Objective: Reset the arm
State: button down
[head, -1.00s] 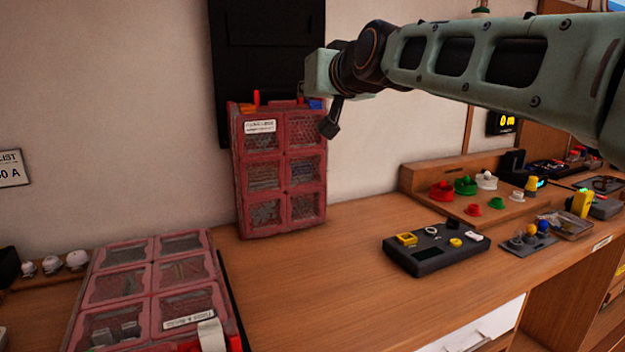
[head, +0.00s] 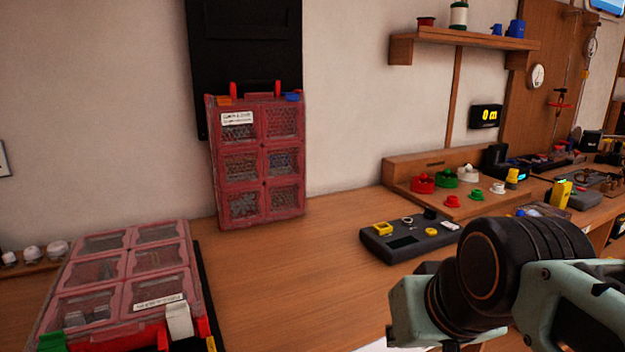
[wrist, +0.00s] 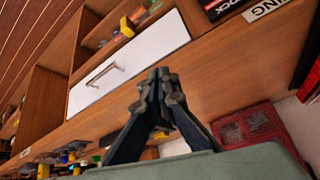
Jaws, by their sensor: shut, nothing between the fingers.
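My arm comes in from the lower right of the head view, with its dark wrist joint and pale green links in front of the wooden bench (head: 310,265). My gripper's fingers are below the head view's edge or hidden there. In the wrist view my gripper (wrist: 160,78) has its dark fingers together at the tips, with nothing between them. Behind it in that view are the bench front and a white drawer (wrist: 125,62).
A red organiser case (head: 262,165) stands upright against the wall; another red case (head: 120,280) lies at lower left. A dark tray (head: 405,237) sits near my arm. Coloured spools (head: 447,179) and a wall shelf (head: 465,38) are at right. The bench's middle is clear.

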jog(key=s+d+f+g+h, duration=0.1)
jog(key=s+d+f, duration=0.1)
jog(key=s+f, duration=0.15)
notch_tip(320, 180, up, 29)
jog(key=p, duration=2.9)
jog(key=shift+s+r, duration=0.15)
jog(key=shift+s, duration=0.05)
